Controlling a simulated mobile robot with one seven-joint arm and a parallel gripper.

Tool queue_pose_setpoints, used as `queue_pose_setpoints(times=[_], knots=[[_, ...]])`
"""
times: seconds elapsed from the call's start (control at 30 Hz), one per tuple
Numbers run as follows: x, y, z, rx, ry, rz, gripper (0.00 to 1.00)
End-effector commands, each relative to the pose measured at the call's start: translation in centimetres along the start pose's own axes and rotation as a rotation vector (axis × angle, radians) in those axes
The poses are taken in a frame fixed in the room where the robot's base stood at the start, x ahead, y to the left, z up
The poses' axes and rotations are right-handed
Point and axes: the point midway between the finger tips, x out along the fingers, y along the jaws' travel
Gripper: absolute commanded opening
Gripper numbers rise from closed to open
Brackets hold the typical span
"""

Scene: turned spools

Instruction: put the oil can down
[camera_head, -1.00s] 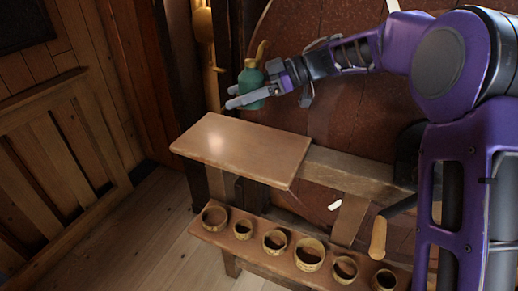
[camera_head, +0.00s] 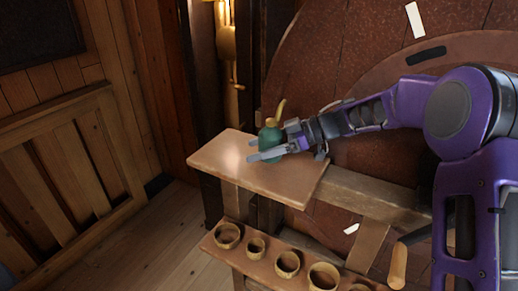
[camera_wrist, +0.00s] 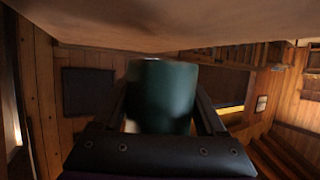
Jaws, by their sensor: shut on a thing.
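The oil can (camera_head: 270,143) has a green body and a yellow-brown top with a spout that points up. In the head view it is upright at the back part of a small wooden shelf (camera_head: 225,165). My gripper (camera_head: 266,154) is shut on the can's body, with its fingers around it from the right. In the wrist view the green can (camera_wrist: 162,95) fills the middle between the fingers. The shelf surface (camera_wrist: 180,25) shows close along the top of that view. I cannot tell whether the can's base touches the shelf.
A lower bench holds a row of several wooden rings or cups (camera_head: 288,264). A wooden handle (camera_head: 398,266) sticks out at the lower right. A large reddish-brown disc (camera_head: 340,60) stands behind the shelf. The shelf's front and left parts are bare.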

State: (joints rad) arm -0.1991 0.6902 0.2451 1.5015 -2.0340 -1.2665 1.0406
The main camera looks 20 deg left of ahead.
Motion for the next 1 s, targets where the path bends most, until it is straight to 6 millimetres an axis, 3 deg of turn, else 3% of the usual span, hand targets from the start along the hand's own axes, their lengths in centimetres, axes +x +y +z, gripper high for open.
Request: queue_pose_setpoints(times=[0.6,0.63,0.77,1.0], knots=[[0.4,0.0,1.0,-0.001,0.000,0.002,0.00],[0.4,0.0,1.1,0.000,0.000,0.001,0.77],[0.4,0.0,1.1,0.000,0.000,0.001,1.00],[0.4,0.0,1.0,-0.001,0.000,0.001,1.00]])
